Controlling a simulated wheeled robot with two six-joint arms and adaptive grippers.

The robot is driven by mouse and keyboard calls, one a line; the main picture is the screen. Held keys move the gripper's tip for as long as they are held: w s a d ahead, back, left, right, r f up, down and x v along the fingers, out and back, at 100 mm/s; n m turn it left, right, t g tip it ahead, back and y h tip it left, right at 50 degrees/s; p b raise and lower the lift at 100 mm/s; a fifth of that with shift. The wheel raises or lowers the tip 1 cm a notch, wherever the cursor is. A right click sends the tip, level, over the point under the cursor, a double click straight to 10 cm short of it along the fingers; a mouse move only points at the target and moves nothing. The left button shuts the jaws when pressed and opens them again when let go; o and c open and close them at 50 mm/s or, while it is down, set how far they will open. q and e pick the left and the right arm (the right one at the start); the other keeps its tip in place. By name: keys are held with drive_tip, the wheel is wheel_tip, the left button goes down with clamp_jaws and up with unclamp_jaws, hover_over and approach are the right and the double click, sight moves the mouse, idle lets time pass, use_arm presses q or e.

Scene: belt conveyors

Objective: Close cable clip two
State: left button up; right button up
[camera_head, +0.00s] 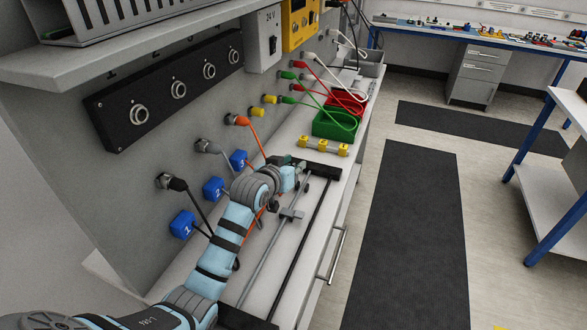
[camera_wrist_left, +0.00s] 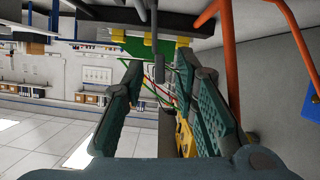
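Cable clip two is the blue block marked 2 (camera_head: 213,189) on the grey wall panel in the head view, between the blue clip marked 1 (camera_head: 182,225) and the blue clip marked 3 (camera_head: 238,160). A grey plug (camera_head: 207,146) sits above it, its cable running down toward the clip area. Whether clip two is open or closed is too small to tell. My left gripper (camera_head: 292,174) is past clip three, over the bench beside the rails. A blue block (camera_wrist_left: 313,103) shows at that view's right edge. My right gripper is out of view.
An orange cable (camera_head: 255,140) hangs close to my left wrist. Two rails with a grey slider (camera_head: 291,214) lie on the bench below. Yellow blocks (camera_head: 322,146), a green bin (camera_head: 337,123) and a red bin (camera_head: 346,101) stand farther along.

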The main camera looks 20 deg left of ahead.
use_arm(q)
drive_tip(key=shift+w, duration=0.2)
clamp_jaws()
